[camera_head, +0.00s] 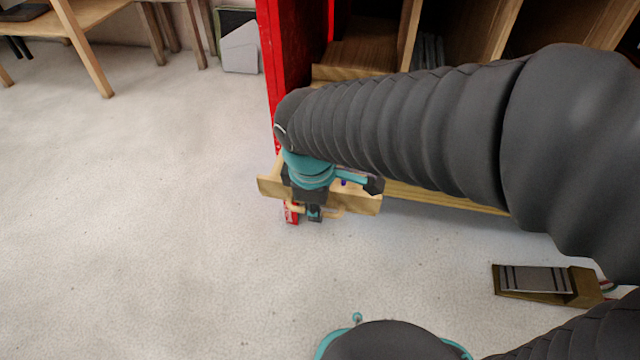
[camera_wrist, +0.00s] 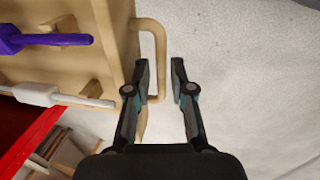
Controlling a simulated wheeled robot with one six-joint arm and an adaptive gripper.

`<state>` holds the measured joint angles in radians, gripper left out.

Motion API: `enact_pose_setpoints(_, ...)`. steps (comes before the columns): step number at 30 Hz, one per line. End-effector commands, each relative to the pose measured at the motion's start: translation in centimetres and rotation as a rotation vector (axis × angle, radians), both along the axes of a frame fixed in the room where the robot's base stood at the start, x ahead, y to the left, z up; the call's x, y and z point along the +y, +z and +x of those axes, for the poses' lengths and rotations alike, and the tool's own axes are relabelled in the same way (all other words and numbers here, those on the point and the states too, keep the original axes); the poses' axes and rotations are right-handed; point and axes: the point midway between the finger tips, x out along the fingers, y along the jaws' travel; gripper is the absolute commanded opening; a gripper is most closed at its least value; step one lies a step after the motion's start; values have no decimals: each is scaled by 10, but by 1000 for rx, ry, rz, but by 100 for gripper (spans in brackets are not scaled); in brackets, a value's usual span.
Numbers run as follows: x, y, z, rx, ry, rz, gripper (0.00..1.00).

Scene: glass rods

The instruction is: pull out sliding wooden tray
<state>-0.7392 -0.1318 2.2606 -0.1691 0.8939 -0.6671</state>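The wooden tray sticks out a little from the bottom of the red-sided cabinet; its pale front board (camera_head: 360,204) shows in the head view. In the wrist view, its front edge (camera_wrist: 126,40) carries a U-shaped wooden handle (camera_wrist: 158,40). My gripper (camera_wrist: 160,64) is open, with the handle's outer bar between its fingers. The left finger is on the tray side of the bar and the right finger is outside it. In the head view, my gripper (camera_head: 314,212) is low at the tray front, and my arm hides much of the tray.
A purple tool (camera_wrist: 40,40) and a white tool (camera_wrist: 50,96) lie in the tray. The red cabinet side (camera_head: 283,80) rises behind it. A wooden block with dark strips (camera_head: 538,281) lies on the floor at right. The pale floor (camera_head: 150,230) in front and left is clear.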

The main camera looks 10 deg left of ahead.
Motion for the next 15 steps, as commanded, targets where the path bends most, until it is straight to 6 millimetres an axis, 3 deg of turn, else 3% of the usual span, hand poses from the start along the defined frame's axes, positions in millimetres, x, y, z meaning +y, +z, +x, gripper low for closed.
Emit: enact_pose_setpoints(15, 2, 91, -16, -3, 2, 4, 23)
